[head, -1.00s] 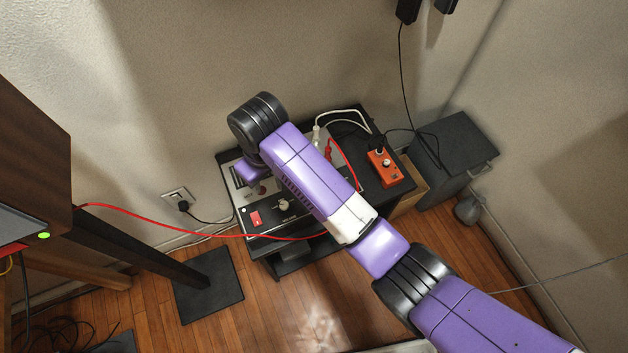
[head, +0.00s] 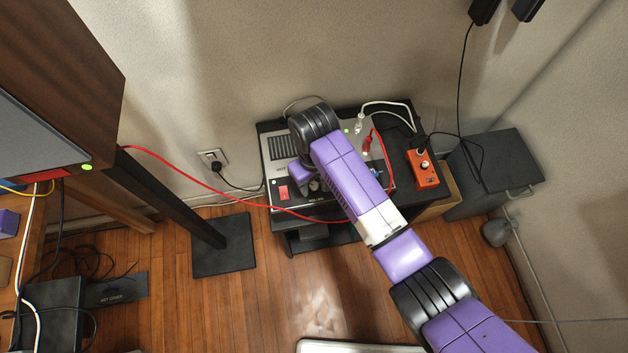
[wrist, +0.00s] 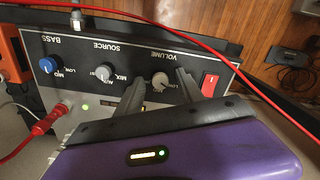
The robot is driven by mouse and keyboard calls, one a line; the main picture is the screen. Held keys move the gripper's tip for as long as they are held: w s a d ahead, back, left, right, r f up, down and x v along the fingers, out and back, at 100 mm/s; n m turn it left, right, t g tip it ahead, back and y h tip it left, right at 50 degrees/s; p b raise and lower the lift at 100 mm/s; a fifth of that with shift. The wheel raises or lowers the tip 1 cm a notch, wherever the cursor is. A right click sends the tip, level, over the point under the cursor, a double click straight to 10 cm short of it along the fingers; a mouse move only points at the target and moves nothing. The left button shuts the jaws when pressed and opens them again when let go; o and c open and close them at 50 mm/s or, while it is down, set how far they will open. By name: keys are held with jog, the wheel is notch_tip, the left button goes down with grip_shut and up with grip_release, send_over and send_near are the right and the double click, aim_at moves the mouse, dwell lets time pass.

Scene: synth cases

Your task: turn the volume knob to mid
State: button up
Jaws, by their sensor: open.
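The volume knob (wrist: 160,81) is a small pale grey knob under the word VOLUME on a dark panel strip. "LOW" is printed beside it; the direction of its pointer is too small to tell. In the wrist view my open gripper (wrist: 161,87) has one dark finger on each side of the knob. I cannot tell whether either finger touches it. In the head view the knob (head: 314,186) shows just below and right of my gripper's purple body; the fingers are mostly hidden there.
A red rocker switch (wrist: 209,85) sits close to the right finger. The source knob (wrist: 104,73) and a blue-capped knob (wrist: 47,65) are to the left. A red cable (head: 205,185) runs across the panel's front. An orange box (head: 423,168) stands at right.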

grip_shut()
jog(key=shift+r+m+p, duration=0.1)
jog(key=shift+m+p, duration=0.25)
jog(key=shift+m, duration=0.05)
jog(key=shift+r+m+p, duration=0.1)
jog(key=shift+m+p, duration=0.35)
jog(key=shift+m, duration=0.05)
jog(key=m+p, duration=0.2)
jog(key=m, duration=0.1)
jog(key=m+p, duration=0.2)
jog(key=m, duration=0.5)
jog(key=shift+w, duration=0.1)
dwell(0.4)
